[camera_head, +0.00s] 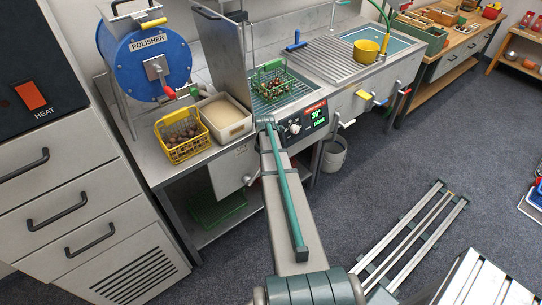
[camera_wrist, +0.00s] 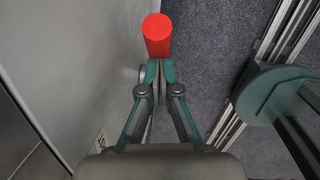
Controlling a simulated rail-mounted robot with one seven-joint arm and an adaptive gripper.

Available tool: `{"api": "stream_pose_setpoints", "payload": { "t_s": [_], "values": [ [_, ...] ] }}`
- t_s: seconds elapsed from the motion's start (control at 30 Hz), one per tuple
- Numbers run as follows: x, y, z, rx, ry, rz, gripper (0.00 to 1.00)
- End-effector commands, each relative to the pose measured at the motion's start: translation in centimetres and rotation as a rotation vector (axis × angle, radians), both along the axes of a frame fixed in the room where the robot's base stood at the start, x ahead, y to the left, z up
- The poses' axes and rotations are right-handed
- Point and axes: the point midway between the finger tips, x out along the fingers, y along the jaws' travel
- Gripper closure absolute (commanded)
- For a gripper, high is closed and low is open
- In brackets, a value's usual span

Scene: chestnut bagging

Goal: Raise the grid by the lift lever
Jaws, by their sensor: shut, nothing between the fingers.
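A red cylindrical knob (camera_wrist: 158,35) stands just beyond my gripper's fingertips in the wrist view, beside a pale panel; it appears to be a lever's end. My gripper (camera_wrist: 153,68) is shut and empty, its tips close to the knob; contact cannot be told. In the head view my arm hides the gripper and the knob. A metal pivot (camera_head: 248,180) shows on the cabinet front beside my arm. A green wire basket (camera_head: 269,86) with chestnuts sits on a slatted grid (camera_head: 302,92) in the basin, behind a control box (camera_head: 303,122) with a lit display.
The blue polisher (camera_head: 146,60), a yellow basket of chestnuts (camera_head: 181,135) and a pale tray (camera_head: 225,118) stand left on the bench. Other levers lie right along the bench front. A grey bucket (camera_head: 334,153) stands under the bench. Floor to the right is open before the rails (camera_head: 415,235).

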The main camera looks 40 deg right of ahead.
Motion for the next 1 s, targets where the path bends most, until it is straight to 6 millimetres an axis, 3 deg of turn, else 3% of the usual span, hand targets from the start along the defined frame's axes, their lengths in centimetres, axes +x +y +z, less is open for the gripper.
{"api": "stream_pose_setpoints", "payload": {
  "t_s": [0.73,1.0],
  "values": [
    [0.4,-0.4,-0.6,-0.008,0.001,0.01,1.0],
    [0.0,1.0,1.2,-0.008,-0.001,0.014,1.0]
  ]
}}
